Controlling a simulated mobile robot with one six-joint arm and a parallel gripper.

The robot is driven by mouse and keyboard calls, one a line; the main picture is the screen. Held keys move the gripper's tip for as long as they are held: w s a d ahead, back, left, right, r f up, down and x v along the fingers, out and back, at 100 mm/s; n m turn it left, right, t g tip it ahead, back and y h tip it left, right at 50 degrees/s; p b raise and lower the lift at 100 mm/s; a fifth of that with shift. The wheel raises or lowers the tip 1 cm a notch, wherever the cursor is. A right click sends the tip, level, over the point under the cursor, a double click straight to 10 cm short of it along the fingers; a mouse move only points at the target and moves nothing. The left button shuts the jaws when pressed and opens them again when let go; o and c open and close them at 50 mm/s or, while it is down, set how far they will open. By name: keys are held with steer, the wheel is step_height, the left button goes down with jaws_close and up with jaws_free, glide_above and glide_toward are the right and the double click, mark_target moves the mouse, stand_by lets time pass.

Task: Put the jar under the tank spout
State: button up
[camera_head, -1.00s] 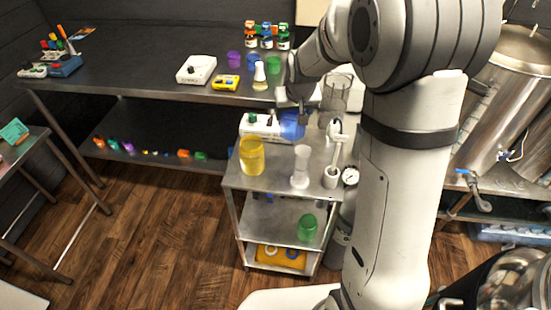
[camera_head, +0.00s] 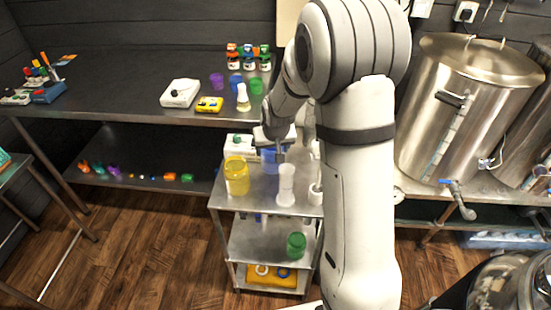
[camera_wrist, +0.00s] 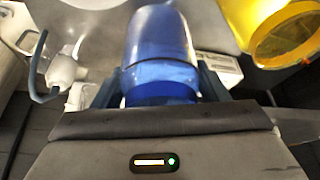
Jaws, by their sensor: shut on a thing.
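My gripper (camera_head: 277,147) is over the back of the small steel cart. It is shut on a blue jar (camera_head: 269,160), partly hidden by my gripper. In the wrist view the blue jar (camera_wrist: 162,50) sits between the two fingers. I cannot tell whether its base touches the cart top. The tank (camera_head: 465,105) is a large steel vessel at the right. Its spout (camera_head: 464,206), a bent metal tap with a blue handle, sticks out low at the tank's front, well to the right of the jar. No jar is visible under the spout.
The cart top (camera_head: 262,203) also holds a yellow jar (camera_head: 236,178), a white cylinder (camera_head: 286,185) and a white device (camera_head: 238,145). A green jar (camera_head: 296,245) is on a lower shelf. A long bench (camera_head: 130,105) is behind. A shiny round vessel (camera_head: 500,290) stands at front right.

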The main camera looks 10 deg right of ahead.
steer(key=shift+f, duration=2)
steer(key=shift+s, duration=0.1)
steer(key=shift+f, duration=0.15)
steer(key=o, duration=1.1)
